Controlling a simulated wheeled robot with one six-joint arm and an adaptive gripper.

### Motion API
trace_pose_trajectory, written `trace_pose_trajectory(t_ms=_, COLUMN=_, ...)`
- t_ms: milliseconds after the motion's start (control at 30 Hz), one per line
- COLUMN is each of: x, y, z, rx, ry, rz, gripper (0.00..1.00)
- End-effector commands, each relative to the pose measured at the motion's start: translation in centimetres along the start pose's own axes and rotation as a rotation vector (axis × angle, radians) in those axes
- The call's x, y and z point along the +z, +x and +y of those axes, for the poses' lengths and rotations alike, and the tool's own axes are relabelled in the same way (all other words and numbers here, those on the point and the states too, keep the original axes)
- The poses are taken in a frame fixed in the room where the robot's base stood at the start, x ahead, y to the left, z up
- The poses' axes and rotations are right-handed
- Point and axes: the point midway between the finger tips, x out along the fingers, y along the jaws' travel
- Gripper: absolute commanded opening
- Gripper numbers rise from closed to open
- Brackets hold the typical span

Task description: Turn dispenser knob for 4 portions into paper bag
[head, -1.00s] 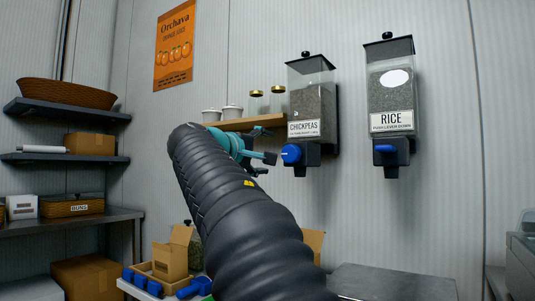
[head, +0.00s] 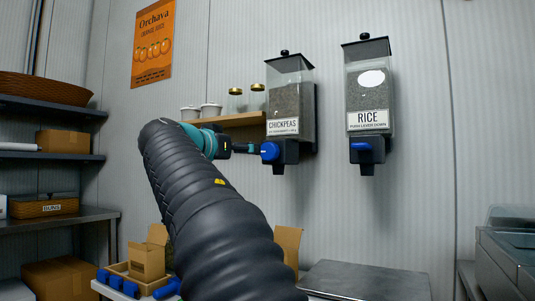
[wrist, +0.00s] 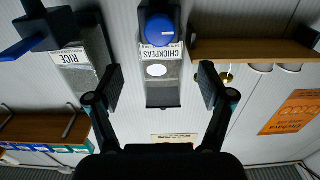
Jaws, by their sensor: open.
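The chickpeas dispenser (head: 290,118) hangs on the wall, a clear bin of grain with a dark lid and base. Its round blue knob (head: 270,151) faces out at the base. My gripper (head: 250,149) is just left of the knob in the head view, seen nearly edge-on. The wrist view, upside down, shows its two fingers (wrist: 160,87) spread wide and empty. The knob (wrist: 159,29) lies beyond them, centred between their lines; I see no contact there. No paper bag is clear; a brown open-topped container (head: 288,241) is partly hidden behind my arm.
The rice dispenser (head: 369,102) with a blue lever hangs to the right. A wooden shelf (head: 240,120) with jars and pots is left of the chickpeas. Below are an open carton (head: 147,262), blue-handled items and a grey metal surface (head: 365,280).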

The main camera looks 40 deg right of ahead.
Motion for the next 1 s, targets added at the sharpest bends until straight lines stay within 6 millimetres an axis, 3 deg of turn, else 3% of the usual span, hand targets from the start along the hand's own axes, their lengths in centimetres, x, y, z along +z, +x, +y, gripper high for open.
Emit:
trace_pose_trajectory(t_ms=167, x=-0.1, y=1.9, z=0.1, rx=0.004, ry=0.000, rz=0.000, gripper=0.80)
trace_pose_trajectory(t_ms=700, x=-0.2, y=11.4, z=0.1, rx=0.003, ry=-0.002, rz=-0.001, gripper=0.80)
trace_pose_trajectory(t_ms=1000, x=0.0, y=13.6, z=0.0, rx=0.000, ry=-0.001, rz=-0.001, gripper=0.80)
